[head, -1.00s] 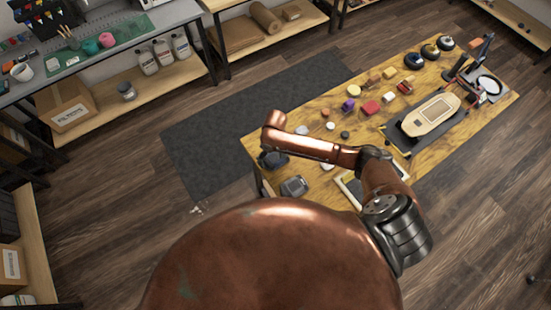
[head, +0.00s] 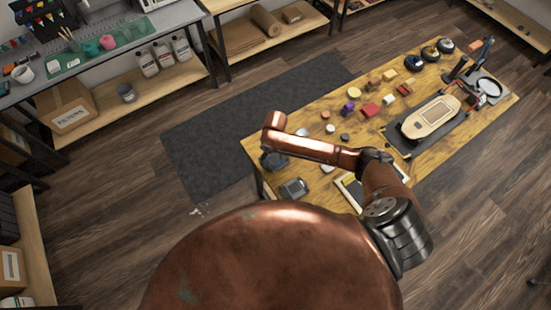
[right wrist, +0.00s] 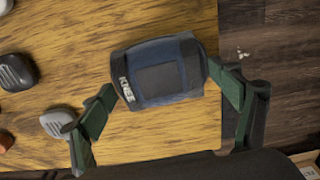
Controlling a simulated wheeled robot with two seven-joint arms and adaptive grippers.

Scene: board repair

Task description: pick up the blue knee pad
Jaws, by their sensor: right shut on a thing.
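The blue knee pad (right wrist: 165,75) lies between the two green fingers of my right gripper (right wrist: 163,80) in the right wrist view. It is a dark blue padded piece with white lettering on its left end. A fingertip touches each end, and the gripper is shut on it. The pad appears at or just above the wooden table top; I cannot tell if it is clear of it. In the head view my right arm reaches over the near left end of the table, and a dark shape (head: 273,160) shows below its end. My left gripper is not in view.
On the table (head: 440,160) lie a grey pad-like item (head: 294,187), a purple piece (head: 347,108), a red block (head: 371,110) and several other small pieces. A skateboard deck (head: 430,117) lies on a dark mat farther right. A dark floor mat (head: 215,140) is beyond the table.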

